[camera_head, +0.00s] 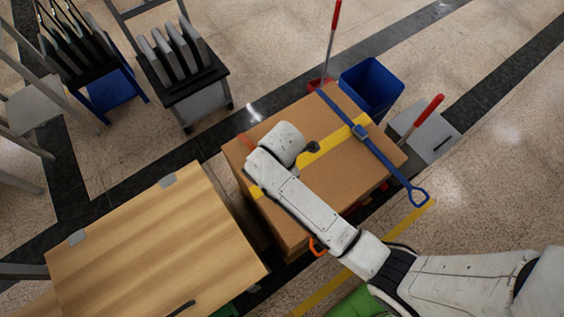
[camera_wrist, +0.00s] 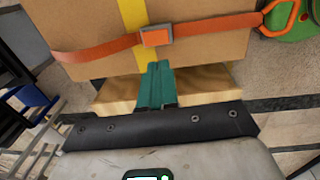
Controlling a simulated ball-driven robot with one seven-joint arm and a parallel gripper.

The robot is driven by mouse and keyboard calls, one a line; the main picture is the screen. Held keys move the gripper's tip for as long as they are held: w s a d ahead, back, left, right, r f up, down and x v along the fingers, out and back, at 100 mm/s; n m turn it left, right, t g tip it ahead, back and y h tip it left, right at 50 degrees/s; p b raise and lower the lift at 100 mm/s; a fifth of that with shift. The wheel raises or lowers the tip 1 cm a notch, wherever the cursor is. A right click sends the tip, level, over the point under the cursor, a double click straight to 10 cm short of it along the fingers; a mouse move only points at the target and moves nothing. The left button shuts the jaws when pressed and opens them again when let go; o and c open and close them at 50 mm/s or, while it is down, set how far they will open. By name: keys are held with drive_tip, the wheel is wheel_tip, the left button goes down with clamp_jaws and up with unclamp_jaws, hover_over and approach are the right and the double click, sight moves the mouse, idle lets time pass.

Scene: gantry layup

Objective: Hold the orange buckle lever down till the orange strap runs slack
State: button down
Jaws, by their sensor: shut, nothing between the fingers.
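A cardboard box (camera_head: 350,180) carries an orange strap (camera_wrist: 215,28), which also shows as a short piece in the head view (camera_head: 246,142). The orange buckle (camera_wrist: 157,37) with a grey frame sits on the strap, over yellow tape, in the wrist view. My arm hides it in the head view. My gripper (camera_wrist: 156,66) shows as teal fingers, shut and empty, with the tips just below the buckle in the picture. A strip of cardboard shows between them. The strap lies across the box face; I cannot tell how tight it is. An orange loop handle (camera_wrist: 282,17) is at its right end.
A blue strap (camera_head: 362,132) with its own buckle crosses the box's right part. A wooden table (camera_head: 150,250) stands at the left. A blue bin (camera_head: 372,86) and grey box (camera_head: 425,135) stand behind. Racks (camera_head: 185,75) stand at the back left. Open floor lies at the right.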

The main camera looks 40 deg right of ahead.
drive_tip(key=shift+d+r, duration=0.1)
drive_tip(key=shift+r, duration=2.1)
